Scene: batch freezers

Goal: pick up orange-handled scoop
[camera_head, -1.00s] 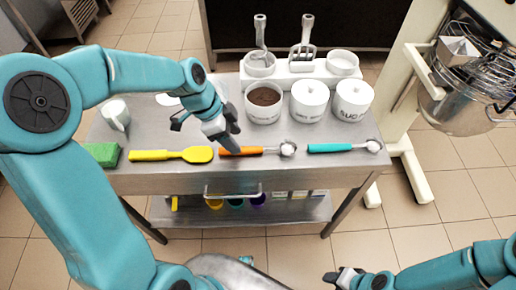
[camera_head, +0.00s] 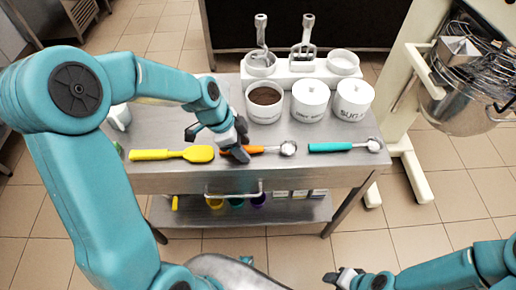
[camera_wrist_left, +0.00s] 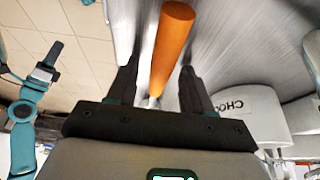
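The orange-handled scoop (camera_head: 270,150) lies on the metal table, its round metal bowl to the right. My left gripper (camera_head: 238,152) is down at the left end of its handle and hides part of it. In the left wrist view the orange handle (camera_wrist_left: 173,45) runs between the two dark fingers (camera_wrist_left: 158,85), which stand apart with a gap on both sides. My right gripper (camera_head: 343,277) is at the bottom of the head view, away from the table; its fingers are too small to judge.
A yellow spatula (camera_head: 172,154) lies left of the scoop and a teal-handled scoop (camera_head: 345,146) right of it. A white cup (camera_head: 120,116) is at the left.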

